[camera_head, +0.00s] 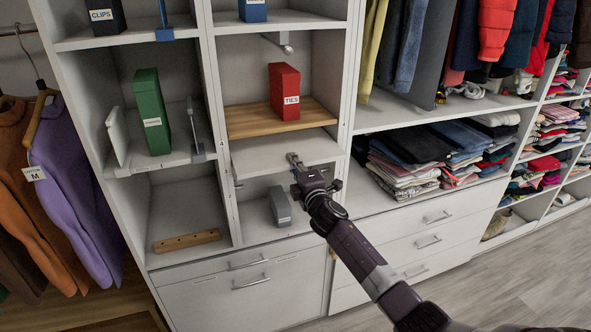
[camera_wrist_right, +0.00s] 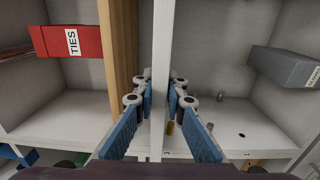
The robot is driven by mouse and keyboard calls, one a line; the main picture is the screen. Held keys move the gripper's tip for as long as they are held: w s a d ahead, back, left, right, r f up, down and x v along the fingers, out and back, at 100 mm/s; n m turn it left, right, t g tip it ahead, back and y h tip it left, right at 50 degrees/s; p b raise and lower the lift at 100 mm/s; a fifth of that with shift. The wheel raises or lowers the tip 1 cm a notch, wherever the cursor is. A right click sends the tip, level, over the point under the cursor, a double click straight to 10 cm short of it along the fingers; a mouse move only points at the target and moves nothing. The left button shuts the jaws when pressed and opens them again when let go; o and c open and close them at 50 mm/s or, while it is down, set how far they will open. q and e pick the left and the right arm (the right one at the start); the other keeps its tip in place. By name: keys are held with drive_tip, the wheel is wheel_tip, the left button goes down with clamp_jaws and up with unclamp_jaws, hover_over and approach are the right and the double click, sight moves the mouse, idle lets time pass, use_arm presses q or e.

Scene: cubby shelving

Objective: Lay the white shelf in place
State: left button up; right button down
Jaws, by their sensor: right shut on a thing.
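The white shelf (camera_head: 262,158) is a flat board in the middle column of cubbies, under a wooden board (camera_head: 240,121) that carries a red box marked TIES (camera_head: 284,92). My right gripper (camera_head: 293,160) is at the shelf's front edge. In the right wrist view, my right gripper's blue-padded fingers (camera_wrist_right: 161,115) are shut on the white shelf (camera_wrist_right: 161,60), one on each face. The wooden board (camera_wrist_right: 121,50) runs close beside it there. Whether the shelf's far edge rests on supports is hidden. My left gripper is not in view.
A grey box (camera_head: 280,207) stands in the cubby below; it also shows in the right wrist view (camera_wrist_right: 285,67). A green box (camera_head: 151,112) stands in the left column, above a wooden strip (camera_head: 187,240). Folded clothes (camera_head: 405,165) fill the right bay. Side walls bound the cubby.

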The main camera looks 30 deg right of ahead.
sight(284, 146)
drive_tip(key=shift+w+d+r+b, duration=0.15)
drive_tip(key=shift+w+b, duration=0.25)
drive_tip(key=shift+w, duration=0.4)
drive_tip(key=shift+w+d+b, duration=0.15)
drive_tip(key=shift+w+b, duration=0.25)
drive_tip(key=shift+w, duration=0.4)
drive_tip(key=shift+w+d+b, duration=0.15)
drive_tip(key=shift+w+b, duration=0.5)
drive_tip(key=shift+w, duration=0.25)
drive_tip(key=shift+w+d+b, duration=0.2)
drive_tip(key=shift+w+b, duration=0.5)
drive_tip(key=shift+w, duration=0.25)
drive_tip(key=shift+w+d+b, duration=0.15)
drive_tip(key=shift+w+b, duration=0.5)
drive_tip(key=shift+w, duration=0.25)
drive_tip(key=shift+f+b, duration=0.5)
drive_tip(key=shift+b, duration=0.05)
drive_tip(key=c, duration=1.9)
unclamp_jaws()
drive_tip(key=shift+f, duration=0.35)
drive_tip(key=s+a, duration=0.2)
drive_tip(key=s, duration=1)
drive_tip(key=shift+r, duration=0.15)
drive_tip(key=shift+w+r, duration=0.1)
